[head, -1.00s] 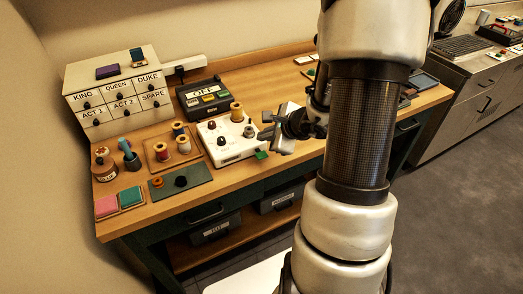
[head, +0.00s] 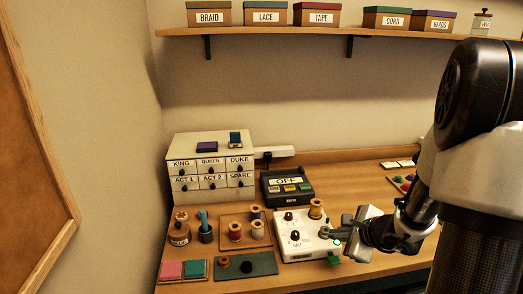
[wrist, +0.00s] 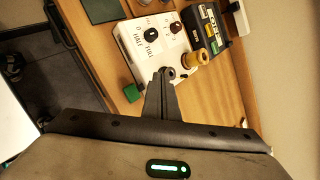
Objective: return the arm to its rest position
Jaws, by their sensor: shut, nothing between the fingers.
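My gripper (head: 341,233) is shut and empty. In the head view it is at the right edge of the white box with knobs (head: 296,245), pointing left. In the wrist view the closed fingers (wrist: 163,75) overlap the edge of that white box (wrist: 143,45); I cannot tell whether they touch it. My arm comes in from the right side of the head view.
A drawer cabinet (head: 212,188) and a dark box marked OFF (head: 287,185) stand behind. Spools on a wooden tray (head: 231,220), a brown jar (head: 180,228) and pink and teal pads (head: 195,270) lie left. A shelf of labelled boxes (head: 267,19) hangs above. Bare wood (head: 350,187) shows behind the gripper.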

